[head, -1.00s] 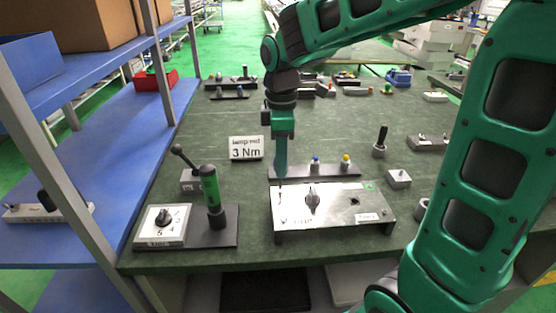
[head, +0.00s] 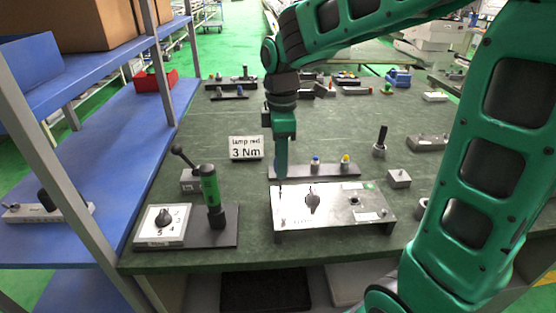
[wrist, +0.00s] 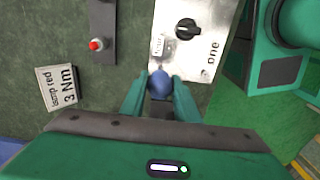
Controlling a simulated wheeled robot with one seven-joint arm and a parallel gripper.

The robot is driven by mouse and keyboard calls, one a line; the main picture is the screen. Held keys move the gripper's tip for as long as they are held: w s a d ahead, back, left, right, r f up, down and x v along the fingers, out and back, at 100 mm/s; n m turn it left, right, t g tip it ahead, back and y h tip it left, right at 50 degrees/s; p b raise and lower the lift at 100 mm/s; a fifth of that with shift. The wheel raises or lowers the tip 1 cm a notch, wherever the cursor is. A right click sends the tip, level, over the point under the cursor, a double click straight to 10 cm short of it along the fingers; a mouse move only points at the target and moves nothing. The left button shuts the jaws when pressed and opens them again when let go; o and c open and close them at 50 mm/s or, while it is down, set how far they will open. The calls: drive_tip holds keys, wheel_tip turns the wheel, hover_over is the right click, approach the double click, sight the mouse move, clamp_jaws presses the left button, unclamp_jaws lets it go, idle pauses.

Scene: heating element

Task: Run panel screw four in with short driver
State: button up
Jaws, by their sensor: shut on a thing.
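My gripper (wrist: 159,95) is shut on the short driver (wrist: 160,84), whose round blue handle shows between the fingers in the wrist view. In the head view my gripper (head: 281,170) points straight down over the back left corner of the metal panel (head: 290,218). The driver's thin tip reaches down at that corner; whether it touches a screw is too small to tell. The panel also shows in the wrist view (wrist: 218,18), with a black knob on it. Panel screw four cannot be made out.
A dark rack (head: 335,170) with blue and yellow topped tools stands behind the panel. A sign reading 3 Nm (head: 246,148) stands to its left. A green-handled device (head: 211,190) and a white dial box (head: 162,225) stand left of the panel.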

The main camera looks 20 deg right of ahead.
drive_tip(key=shift+f, duration=0.2)
drive_tip(key=m, duration=0.4)
idle(0.5)
drive_tip(key=m, duration=0.4)
drive_tip(key=shift+f, duration=0.1)
